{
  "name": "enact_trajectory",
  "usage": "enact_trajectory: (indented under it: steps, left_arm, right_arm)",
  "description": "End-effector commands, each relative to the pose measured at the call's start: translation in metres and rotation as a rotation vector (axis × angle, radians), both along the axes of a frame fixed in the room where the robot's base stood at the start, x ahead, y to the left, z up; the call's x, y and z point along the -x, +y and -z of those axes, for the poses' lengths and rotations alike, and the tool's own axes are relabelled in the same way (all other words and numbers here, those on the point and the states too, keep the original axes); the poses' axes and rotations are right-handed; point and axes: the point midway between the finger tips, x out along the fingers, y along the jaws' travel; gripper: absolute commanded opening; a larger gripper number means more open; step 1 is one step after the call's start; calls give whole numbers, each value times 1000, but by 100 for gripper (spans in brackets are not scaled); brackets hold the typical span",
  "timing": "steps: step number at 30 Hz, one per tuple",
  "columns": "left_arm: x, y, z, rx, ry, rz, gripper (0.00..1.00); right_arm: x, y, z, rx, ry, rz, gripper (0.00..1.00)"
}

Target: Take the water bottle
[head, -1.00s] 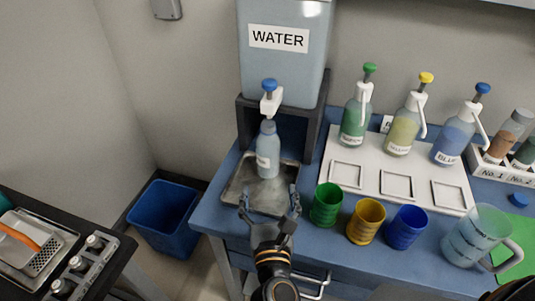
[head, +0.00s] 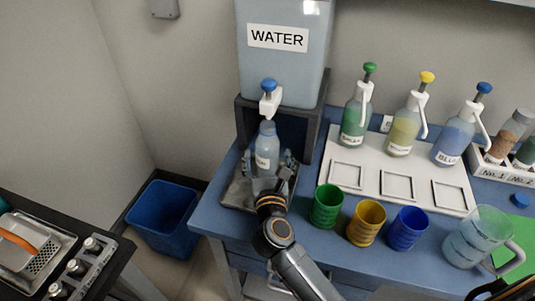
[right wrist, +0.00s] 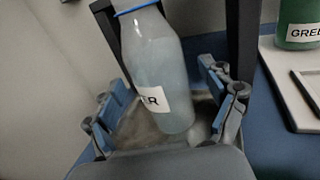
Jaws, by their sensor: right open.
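The water bottle (head: 266,147) is pale blue with a white label and stands upright on the metal tray (head: 232,196) below the dispenser tap (head: 270,98). My right gripper (head: 268,162) is open around the lower part of the bottle, seen from the front. In the right wrist view the bottle (right wrist: 160,75) stands between the two spread fingers of the gripper (right wrist: 165,105), with gaps showing on both sides. The bottle's lowest part is partly hidden by the gripper in the head view. My left gripper is not in view.
The water tank (head: 282,70) stands on a dark frame behind the bottle. Green (head: 326,206), yellow (head: 366,222) and blue (head: 407,228) cups stand to the right, before a white board (head: 345,205) with pump bottles. A blue bin (head: 165,218) stands on the floor at left.

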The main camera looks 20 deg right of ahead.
Motion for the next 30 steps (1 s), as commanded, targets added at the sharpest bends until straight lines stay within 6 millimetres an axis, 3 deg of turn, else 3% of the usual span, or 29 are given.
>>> enact_trajectory:
  steps: [4,12,14,24,30]
  left_arm:
    - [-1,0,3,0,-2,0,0]
    - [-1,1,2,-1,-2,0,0]
    - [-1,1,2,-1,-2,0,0]
    - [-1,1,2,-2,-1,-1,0]
    - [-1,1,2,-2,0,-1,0]
  right_arm:
    - [-17,-4,0,1,-1,0,83]
    - [-20,-5,0,0,1,0,83]
    - [-20,-5,0,0,1,0,73]
    - [-20,-5,-1,0,-2,0,4]
    - [-20,-5,-1,0,-2,-1,2]
